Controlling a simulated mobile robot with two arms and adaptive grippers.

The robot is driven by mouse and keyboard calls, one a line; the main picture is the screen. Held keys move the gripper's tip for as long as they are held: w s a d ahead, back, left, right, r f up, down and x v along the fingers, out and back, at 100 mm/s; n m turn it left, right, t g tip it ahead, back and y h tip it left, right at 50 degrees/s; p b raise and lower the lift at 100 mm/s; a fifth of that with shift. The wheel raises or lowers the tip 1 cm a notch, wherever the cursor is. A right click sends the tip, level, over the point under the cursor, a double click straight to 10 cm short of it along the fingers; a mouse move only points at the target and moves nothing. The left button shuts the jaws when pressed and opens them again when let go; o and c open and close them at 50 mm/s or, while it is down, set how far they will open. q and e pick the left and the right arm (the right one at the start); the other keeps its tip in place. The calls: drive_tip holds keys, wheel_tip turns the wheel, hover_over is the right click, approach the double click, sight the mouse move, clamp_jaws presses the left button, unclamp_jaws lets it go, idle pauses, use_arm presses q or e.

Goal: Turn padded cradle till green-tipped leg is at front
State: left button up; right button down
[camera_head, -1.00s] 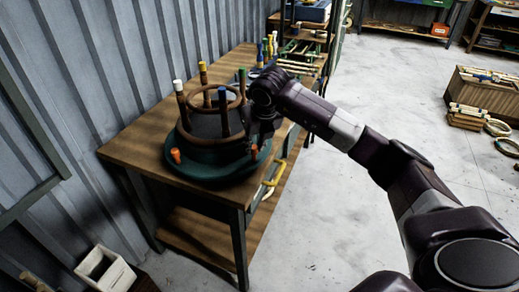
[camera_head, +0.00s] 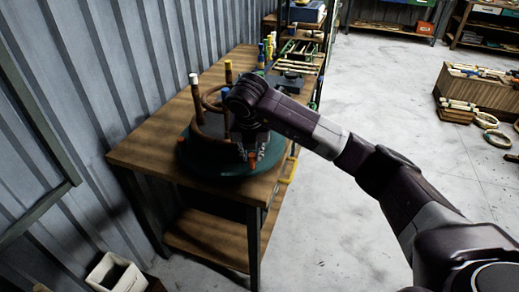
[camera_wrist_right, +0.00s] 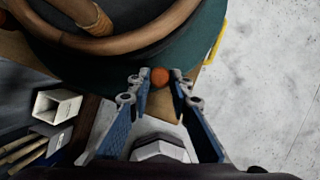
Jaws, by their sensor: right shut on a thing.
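The padded cradle (camera_head: 210,125) is a brown ring frame with upright legs on a round dark-green base (camera_head: 205,167), on the wooden bench. A white-tipped leg (camera_head: 195,92) stands at its left, a yellow-tipped leg (camera_head: 229,74) at the back. A blue tip (camera_head: 227,90) shows beside my arm. I cannot make out the green-tipped leg; my arm covers the cradle's right side. My right gripper (camera_wrist_right: 161,80) is shut on an orange knob (camera_wrist_right: 160,77) at the base's rim. Another orange knob (camera_head: 181,142) shows at the left. My left gripper is not in view.
The wooden bench (camera_head: 140,153) stands against a corrugated metal wall (camera_head: 110,70). A yellow handle (camera_head: 289,172) is at the bench's right side. A white bin (camera_head: 115,272) stands on the floor at lower left.

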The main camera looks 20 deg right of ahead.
drive_tip(key=shift+w+a+r+m, duration=0.1)
drive_tip(key=shift+a+m, duration=0.2)
drive_tip(key=shift+a, duration=0.1)
idle(0.3)
drive_tip(key=c, duration=1.7)
unclamp_jaws()
drive_tip(key=shift+c, duration=0.2)
drive_tip(key=v, duration=1.2)
drive_tip(key=shift+a, duration=0.1)
